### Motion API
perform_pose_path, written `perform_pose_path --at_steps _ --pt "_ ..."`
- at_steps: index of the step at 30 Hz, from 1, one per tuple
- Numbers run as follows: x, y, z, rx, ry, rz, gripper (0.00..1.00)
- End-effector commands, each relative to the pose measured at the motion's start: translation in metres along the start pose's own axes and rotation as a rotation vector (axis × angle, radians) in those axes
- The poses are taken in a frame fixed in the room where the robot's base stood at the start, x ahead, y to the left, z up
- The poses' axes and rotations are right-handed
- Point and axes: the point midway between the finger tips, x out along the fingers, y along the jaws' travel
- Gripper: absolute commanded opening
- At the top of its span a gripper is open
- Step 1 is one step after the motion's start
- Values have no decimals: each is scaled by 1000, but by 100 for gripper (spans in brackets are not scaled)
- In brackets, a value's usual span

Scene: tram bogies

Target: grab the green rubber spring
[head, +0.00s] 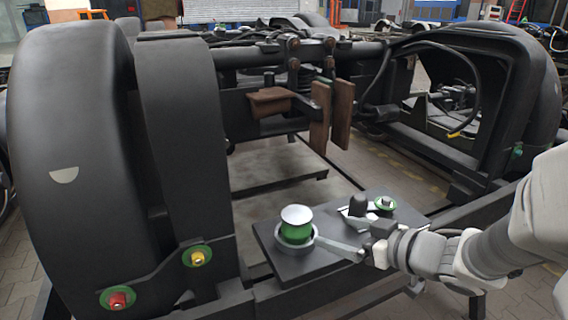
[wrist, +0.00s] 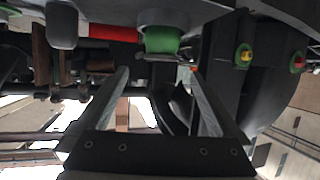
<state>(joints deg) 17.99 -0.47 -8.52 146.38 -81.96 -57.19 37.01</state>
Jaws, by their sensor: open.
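The green rubber spring (head: 296,232) stands upright on a flat dark plate (head: 273,254) of the bogie frame, with a pale domed cap on top and a grey ring around its base. My gripper (head: 329,226) is open beside it, on its right, with fingers pointing toward it. In the wrist view, the green spring (wrist: 162,40) shows beyond the fingertips, near the top and between the lines of the two fingers. My gripper (wrist: 157,73) has nothing between its fingers there. I cannot tell whether the near finger touches the grey ring.
A smaller green disc (head: 385,203) and a dark knob (head: 358,205) sit on the plate's right side, close to my gripper. A large black wheel cover (head: 75,150) stands left. A red bar (wrist: 112,33) shows in the wrist view. Open space lies above the plate.

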Motion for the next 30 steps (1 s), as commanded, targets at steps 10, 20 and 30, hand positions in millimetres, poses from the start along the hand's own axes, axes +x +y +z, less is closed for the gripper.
perform_pose_path --at_steps 10,20,30 --pt "30 -2 -4 2 -3 -5 100" --pt "89 -2 3 -3 -1 -4 100" --pt "122 -1 0 -2 -1 0 100"
